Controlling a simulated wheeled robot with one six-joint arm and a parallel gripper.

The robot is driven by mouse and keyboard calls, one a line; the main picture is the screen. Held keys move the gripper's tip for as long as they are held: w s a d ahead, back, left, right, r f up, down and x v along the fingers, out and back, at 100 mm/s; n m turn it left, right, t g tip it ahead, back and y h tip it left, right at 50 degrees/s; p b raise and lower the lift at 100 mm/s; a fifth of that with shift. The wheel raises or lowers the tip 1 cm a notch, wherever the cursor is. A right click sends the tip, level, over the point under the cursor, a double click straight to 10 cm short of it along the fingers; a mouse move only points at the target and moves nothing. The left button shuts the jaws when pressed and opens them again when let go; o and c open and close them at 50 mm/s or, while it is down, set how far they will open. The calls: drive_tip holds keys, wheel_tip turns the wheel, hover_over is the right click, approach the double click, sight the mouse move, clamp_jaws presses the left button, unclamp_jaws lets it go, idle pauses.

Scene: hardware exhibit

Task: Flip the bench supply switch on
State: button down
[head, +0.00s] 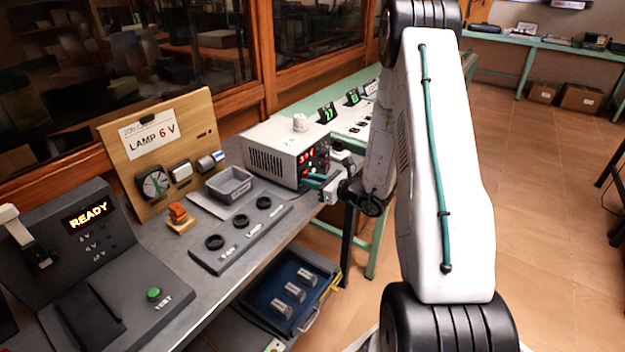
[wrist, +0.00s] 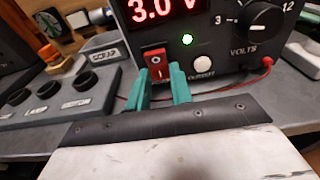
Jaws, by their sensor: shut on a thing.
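The bench supply (head: 285,150) is a light grey box with a dark front and a red display. In the wrist view the supply's front (wrist: 215,60) shows "3.0 V", a lit green lamp and a VOLTS knob. The red rocker switch (wrist: 155,57) is at the lower left of this front, marked with a circle and a line. My gripper (wrist: 161,80) has its green fingertips at the switch, one at each side, shut on it. The fingertips hide the switch's lower part. In the head view my gripper (head: 318,181) is at the supply's front; the switch is hidden there.
A grey panel with several round black sockets (head: 240,235) lies left of the supply, near a small grey bin (head: 231,184). A wooden lamp board (head: 155,150) stands behind. A red lead (wrist: 268,66) plugs in beside the VOLTS knob. An open blue drawer (head: 285,275) is below the bench.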

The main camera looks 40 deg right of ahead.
drive_tip(key=shift+f+t, duration=0.1)
drive_tip(key=shift+t, duration=0.3)
drive_tip(key=c, duration=1.2)
unclamp_jaws()
drive_tip(key=shift+c, duration=0.2)
drive_tip(key=v, duration=0.7)
drive_tip(key=shift+s+d, duration=0.2)
drive_tip(key=shift+s, duration=0.15)
